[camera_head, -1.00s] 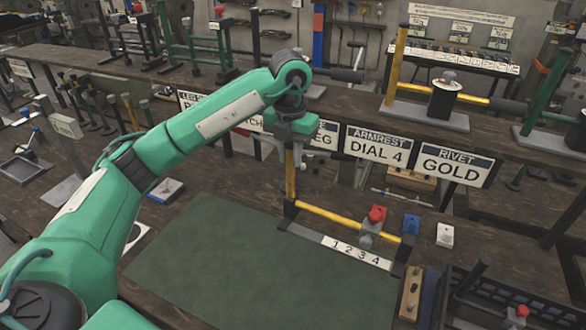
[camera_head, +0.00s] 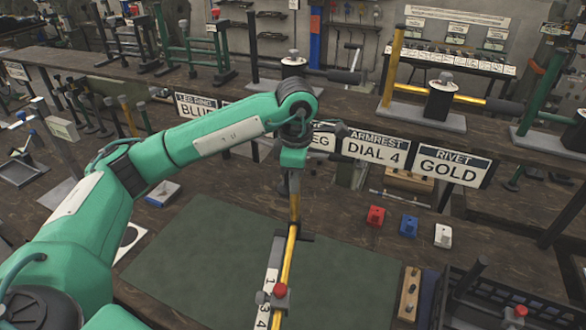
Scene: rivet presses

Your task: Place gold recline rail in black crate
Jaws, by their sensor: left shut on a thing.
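The gold rail assembly (camera_head: 286,262) has a long yellow bar, a white strip numbered from 1, and a grey slider with a red knob. Its upright gold post is at the far end, under my left gripper (camera_head: 293,190). My left gripper points down and is shut on the post. The rail runs from there toward the bottom of the picture, over the green mat; I cannot tell how high it is above the mat. Its near end is cut off by the frame. The black crate (camera_head: 483,310) stands at the lower right, partly cut off. My right gripper is not in view.
Red (camera_head: 375,215), blue (camera_head: 409,225) and white (camera_head: 443,235) blocks lie right of the green mat (camera_head: 190,260). A wooden strip (camera_head: 409,293) lies beside the crate. Dark parts and a red knob show in the crate. Signs and presses stand along the raised shelf behind.

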